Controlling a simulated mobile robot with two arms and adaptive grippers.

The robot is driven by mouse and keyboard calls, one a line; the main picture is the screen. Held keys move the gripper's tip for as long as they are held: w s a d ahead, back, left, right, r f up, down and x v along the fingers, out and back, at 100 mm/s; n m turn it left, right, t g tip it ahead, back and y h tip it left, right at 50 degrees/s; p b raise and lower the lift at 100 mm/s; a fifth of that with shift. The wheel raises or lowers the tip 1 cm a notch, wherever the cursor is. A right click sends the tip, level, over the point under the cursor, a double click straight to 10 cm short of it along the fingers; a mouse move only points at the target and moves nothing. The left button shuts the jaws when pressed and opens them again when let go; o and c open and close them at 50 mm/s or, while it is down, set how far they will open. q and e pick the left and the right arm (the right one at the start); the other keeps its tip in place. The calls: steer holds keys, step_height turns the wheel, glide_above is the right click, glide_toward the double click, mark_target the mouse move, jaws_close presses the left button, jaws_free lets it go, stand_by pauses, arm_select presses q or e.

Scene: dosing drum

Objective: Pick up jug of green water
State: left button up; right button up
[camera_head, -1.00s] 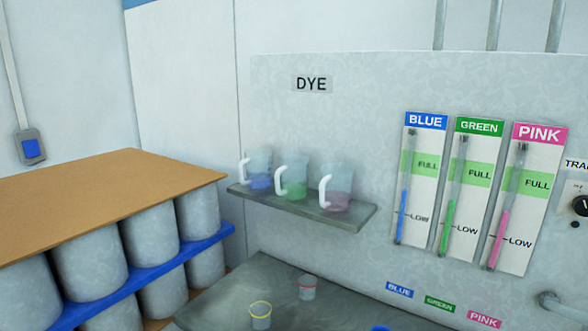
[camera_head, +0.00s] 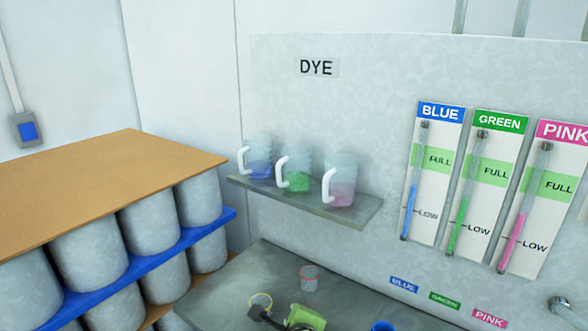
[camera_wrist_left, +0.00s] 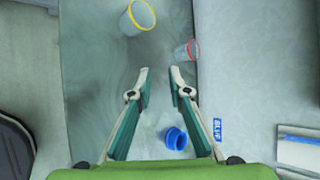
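The jug of green water (camera_head: 299,172) stands upright on a small wall shelf (camera_head: 330,204), between a jug of blue water (camera_head: 259,162) and a jug of pink water (camera_head: 342,182). Its white handle faces left and forward. My left gripper shows at the bottom of the head view, low over the bench and well below the shelf. In the left wrist view my left gripper (camera_wrist_left: 160,83) is open, with nothing between its fingers. No jug shows in the left wrist view. My right gripper is not in view.
The bench (camera_head: 262,268) below holds a yellow-rimmed cup (camera_wrist_left: 138,16), a red-rimmed cup (camera_head: 309,278) and a blue cup (camera_wrist_left: 174,139). A rack of grey drums with a brown top (camera_head: 110,185) stands left. Dye gauges (camera_head: 432,180) are on the wall to the right.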

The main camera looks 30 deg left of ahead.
arm_select(q)
steer(key=w+a+r+m+t+y, duration=0.2)
steer(key=w+a+r+m+y, duration=0.15)
steer(key=w+r, duration=0.5)
steer(key=m+y, duration=0.5)
glide_toward(280, 175)
steer(key=shift+t+h, duration=0.25)
steer(key=shift+t, duration=0.05)
steer(key=p+x, duration=0.1)
steer(key=x, duration=0.1)
steer(key=p+x, duration=0.1)
steer(key=x, duration=0.2)
steer(key=shift+s+a+r+p, duration=0.2)
steer(key=shift+s+a+p, duration=0.05)
steer(key=shift+s+p, duration=0.1)
steer(key=p+x, duration=0.3)
steer(key=x, duration=0.2)
steer(key=shift+w, duration=0.15)
steer(key=shift+w+a+f, duration=0.2)
steer(key=shift+w+a, duration=0.05)
steer(key=shift+a, duration=0.05)
steer(key=shift+d, duration=0.1)
steer(key=shift+c, duration=0.4)
steer(key=shift+r, duration=0.1)
jaws_close()
